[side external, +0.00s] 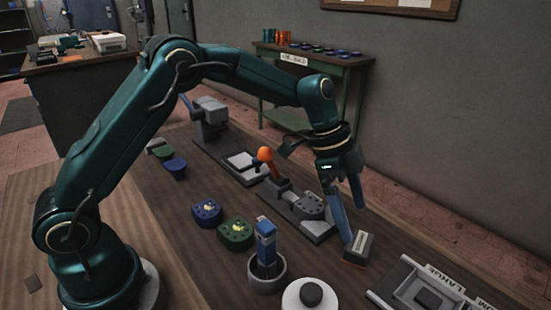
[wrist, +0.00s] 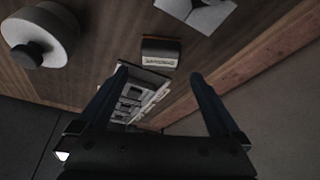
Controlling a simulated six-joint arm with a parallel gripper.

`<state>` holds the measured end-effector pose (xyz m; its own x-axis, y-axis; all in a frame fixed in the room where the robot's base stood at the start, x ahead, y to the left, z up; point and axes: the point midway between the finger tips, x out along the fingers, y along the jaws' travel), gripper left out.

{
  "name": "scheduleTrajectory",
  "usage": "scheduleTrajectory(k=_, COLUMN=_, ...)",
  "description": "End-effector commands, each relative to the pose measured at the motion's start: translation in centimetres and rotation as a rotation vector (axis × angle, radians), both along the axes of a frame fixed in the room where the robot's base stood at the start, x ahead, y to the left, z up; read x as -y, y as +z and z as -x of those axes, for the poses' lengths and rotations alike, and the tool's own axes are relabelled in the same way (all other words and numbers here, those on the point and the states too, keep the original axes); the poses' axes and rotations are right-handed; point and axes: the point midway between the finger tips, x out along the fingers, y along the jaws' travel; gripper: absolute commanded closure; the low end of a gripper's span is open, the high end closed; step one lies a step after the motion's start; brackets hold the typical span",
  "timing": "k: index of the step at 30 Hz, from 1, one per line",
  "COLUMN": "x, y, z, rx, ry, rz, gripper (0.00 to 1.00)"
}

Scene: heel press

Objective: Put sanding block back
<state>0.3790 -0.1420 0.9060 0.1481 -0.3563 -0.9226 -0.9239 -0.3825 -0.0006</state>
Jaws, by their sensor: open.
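The sanding block (side external: 358,249), a dark grey block with an orange lower edge and a pale label, sits on the wooden table right of the grey press fixture. It also shows in the wrist view (wrist: 160,52), just past my fingertips and between their lines. My gripper (side external: 354,222) is open and empty, its two blue fingers pointing down just above and beside the block. In the wrist view my gripper (wrist: 159,73) has a wide gap between its fingertips. I cannot tell whether a finger touches the block.
A grey tray (side external: 400,282) marked LARGE lies at the front right. A white round pot with a dark knob (side external: 311,294), a cup (side external: 267,282) holding a blue tool, and the press fixture (side external: 306,213) with an orange-knobbed lever stand close by. Blue and green heel-shaped pieces lie left.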

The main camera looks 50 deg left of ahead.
Motion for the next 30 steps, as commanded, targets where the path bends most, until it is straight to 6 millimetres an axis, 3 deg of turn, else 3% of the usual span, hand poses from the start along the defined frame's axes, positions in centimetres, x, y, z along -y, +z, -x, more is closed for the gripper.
scheduleTrajectory(k=4, x=-1.0, y=2.6, z=0.3, rx=0.004, ry=0.002, rz=0.0, gripper=0.0)
scheduleTrajectory(k=14, x=-2.2, y=5.5, z=1.6, rx=-0.001, ry=0.054, rz=-0.01, gripper=0.0)
scheduleTrajectory(k=22, x=-4.8, y=9.8, z=7.7, rx=-0.004, ry=0.398, rz=-0.042, gripper=0.0)
scheduleTrajectory(k=30, x=-7.6, y=10.8, z=15.5, rx=0.029, ry=0.79, rz=-0.027, gripper=0.0)
